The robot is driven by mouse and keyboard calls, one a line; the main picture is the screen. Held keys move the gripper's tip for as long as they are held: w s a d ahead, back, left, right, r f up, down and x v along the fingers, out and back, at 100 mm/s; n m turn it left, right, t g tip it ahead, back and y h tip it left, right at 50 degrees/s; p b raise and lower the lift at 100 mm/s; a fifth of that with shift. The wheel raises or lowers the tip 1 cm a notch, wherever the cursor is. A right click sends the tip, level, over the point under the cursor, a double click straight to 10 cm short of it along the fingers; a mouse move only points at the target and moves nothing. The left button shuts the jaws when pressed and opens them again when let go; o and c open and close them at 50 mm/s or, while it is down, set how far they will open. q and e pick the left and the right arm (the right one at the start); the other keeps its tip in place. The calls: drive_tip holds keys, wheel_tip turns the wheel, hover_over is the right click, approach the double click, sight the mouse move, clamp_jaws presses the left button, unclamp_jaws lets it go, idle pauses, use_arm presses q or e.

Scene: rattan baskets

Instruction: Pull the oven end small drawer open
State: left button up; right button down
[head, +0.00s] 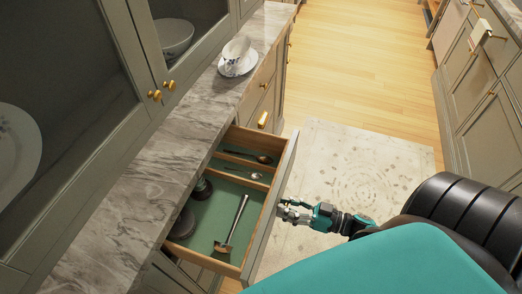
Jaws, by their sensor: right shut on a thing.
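A small drawer (272,205) under the marble counter stands pulled open, its front well out from the cabinet. It has a green lining and wooden dividers. My right gripper (284,209) is at the outer face of the drawer front, shut on the drawer's handle, which is mostly hidden by the fingers. My left gripper is not in view.
Inside the drawer lie a long utensil (233,222), spoons (258,158) and dark round items at the left. A teacup (237,50) on a saucer stands on the counter (135,165). A pale rug (355,170) covers clear floor. Cabinets (478,80) stand at right.

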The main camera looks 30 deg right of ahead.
drive_tip(key=v, duration=1.3)
drive_tip(key=shift+s, duration=0.2)
drive_tip(key=shift+d, duration=0.1)
drive_tip(key=c, duration=1)
unclamp_jaws()
drive_tip(key=v, duration=1.2)
drive_tip(key=shift+d+f, duration=0.1)
